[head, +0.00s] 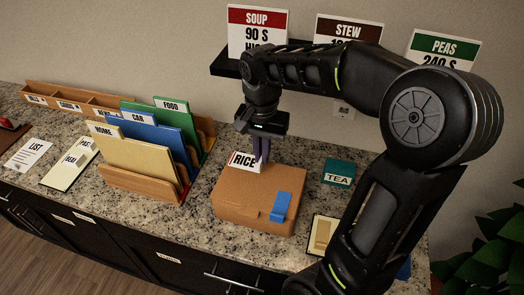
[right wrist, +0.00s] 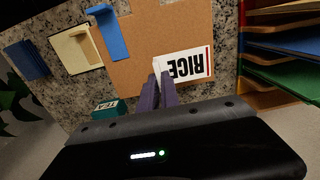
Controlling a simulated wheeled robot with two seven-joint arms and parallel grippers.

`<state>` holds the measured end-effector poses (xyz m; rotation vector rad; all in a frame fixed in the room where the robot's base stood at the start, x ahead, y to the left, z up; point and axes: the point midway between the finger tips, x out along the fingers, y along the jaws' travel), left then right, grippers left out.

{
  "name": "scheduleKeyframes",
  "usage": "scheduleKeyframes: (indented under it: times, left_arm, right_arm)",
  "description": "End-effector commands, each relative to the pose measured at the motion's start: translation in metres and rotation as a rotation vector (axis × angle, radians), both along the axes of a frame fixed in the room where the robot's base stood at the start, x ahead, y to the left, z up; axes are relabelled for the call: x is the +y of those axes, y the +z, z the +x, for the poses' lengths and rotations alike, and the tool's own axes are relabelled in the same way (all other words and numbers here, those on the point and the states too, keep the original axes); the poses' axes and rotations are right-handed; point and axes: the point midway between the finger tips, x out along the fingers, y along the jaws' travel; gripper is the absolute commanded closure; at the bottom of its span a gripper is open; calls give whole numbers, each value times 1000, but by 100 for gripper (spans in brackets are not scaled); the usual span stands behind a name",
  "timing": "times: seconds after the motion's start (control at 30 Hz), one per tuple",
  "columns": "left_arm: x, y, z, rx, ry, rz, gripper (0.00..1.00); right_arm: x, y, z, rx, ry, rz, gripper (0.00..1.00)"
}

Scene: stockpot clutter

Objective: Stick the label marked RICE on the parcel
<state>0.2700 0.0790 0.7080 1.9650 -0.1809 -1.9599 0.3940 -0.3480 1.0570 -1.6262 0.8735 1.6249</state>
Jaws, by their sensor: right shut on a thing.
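The RICE label (head: 245,162) is white with black letters and a red edge stripe. My right gripper (head: 261,158) points down and is shut on one end of it; the purple fingers also show in the right wrist view (right wrist: 162,82), with the label (right wrist: 182,66) reading upside down. The label is at the back left part of the top of the parcel (head: 235,208), a brown box with blue tape (head: 281,206). I cannot tell whether the label touches the parcel's top. The parcel also fills the middle of the right wrist view (right wrist: 150,30). My left gripper is not in view.
A wooden file rack (head: 140,184) with several coloured folders stands left of the parcel. A teal TEA box (head: 339,172) is behind it on the right. A cream pad (head: 322,232) lies at right. SOUP, STEW and PEAS signs stand on a dark shelf (head: 225,66) behind.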

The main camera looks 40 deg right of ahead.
Motion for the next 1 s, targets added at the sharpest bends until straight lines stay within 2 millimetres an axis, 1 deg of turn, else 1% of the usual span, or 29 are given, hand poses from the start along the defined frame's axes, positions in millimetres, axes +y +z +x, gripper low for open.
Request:
scheduleKeyframes:
  times: [0.03,0.1,0.3,0.4,1.0]
  left_arm:
    - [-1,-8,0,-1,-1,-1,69]
    - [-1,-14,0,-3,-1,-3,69]
    - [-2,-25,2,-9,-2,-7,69]
    - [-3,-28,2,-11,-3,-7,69]
    - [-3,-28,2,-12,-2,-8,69]
  right_arm:
    - [0,-10,0,1,0,0,100]
    - [0,-17,0,0,-1,0,100]
    - [0,-34,0,0,-1,0,100]
    - [0,-39,0,0,-1,0,100]
    - [0,-40,0,0,0,0,100]
